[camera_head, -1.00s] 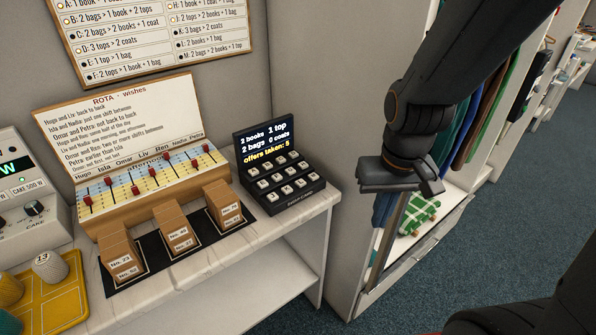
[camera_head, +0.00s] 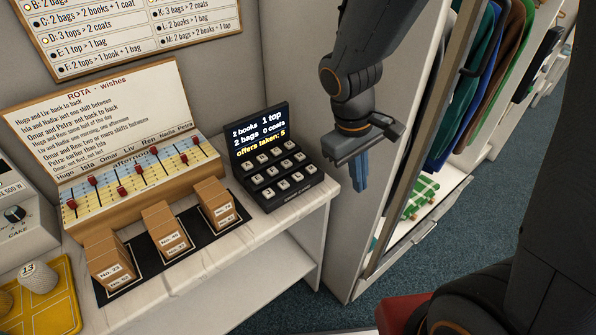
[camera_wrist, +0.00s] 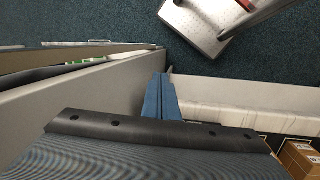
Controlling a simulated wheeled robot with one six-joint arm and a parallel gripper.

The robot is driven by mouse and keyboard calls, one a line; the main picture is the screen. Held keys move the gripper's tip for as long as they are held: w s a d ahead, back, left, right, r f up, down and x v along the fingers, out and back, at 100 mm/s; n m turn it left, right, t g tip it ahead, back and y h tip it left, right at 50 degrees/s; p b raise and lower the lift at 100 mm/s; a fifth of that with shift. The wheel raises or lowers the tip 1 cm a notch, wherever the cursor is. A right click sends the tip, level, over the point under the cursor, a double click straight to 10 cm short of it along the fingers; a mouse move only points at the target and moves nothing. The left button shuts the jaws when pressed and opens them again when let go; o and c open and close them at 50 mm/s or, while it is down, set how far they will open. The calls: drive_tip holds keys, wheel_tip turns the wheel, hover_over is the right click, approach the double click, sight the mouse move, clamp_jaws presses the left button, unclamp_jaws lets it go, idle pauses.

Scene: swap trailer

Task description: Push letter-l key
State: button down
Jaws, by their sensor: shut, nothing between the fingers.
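The black keypad (camera_head: 287,180) stands at the right end of the white counter, with rows of pale square keys below a tilted screen (camera_head: 260,135). The screen reads 2 books, 1 top, 2 bags, 0 coats, offers taken: 5. The key letters are too small to read, so I cannot tell which key is L. My gripper (camera_head: 360,186) is shut and empty, its blue fingers pointing down, to the right of the keypad and apart from it. In the wrist view the shut fingers (camera_wrist: 160,98) show beside a pale panel; I cannot make out the keypad there.
Brown card boxes (camera_head: 166,230) stand on a black mat left of the keypad. The rota board (camera_head: 120,120) with red sliders is behind them. A pale partition (camera_head: 315,60) rises behind the counter, and a clothes rack (camera_head: 480,90) is at the right.

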drive_tip(key=w+a+r+n+t+h+p, duration=0.2)
drive_tip(key=w+a+n+t+h+p, duration=0.15)
drive_tip(key=w+a+n, duration=0.35)
drive_tip(key=n+t+h, duration=0.1)
drive_tip(key=n+t, duration=0.2)
drive_tip(key=n, duration=0.1)
hover_over(298, 177)
drive_tip(key=a, duration=0.1)
drive_tip(key=shift+s+a+r+g+p, duration=0.1)
drive_tip(key=shift+r+g+p, duration=0.15)
drive_tip(key=shift+r+p, duration=0.1)
drive_tip(key=shift+f+b, duration=3)
drive_tip(key=shift+f, duration=1.4)
drive_tip(key=shift+f, duration=0.1)
drive_tip(key=shift+f+b, duration=0.35)
drive_tip(key=shift+b, duration=0.1)
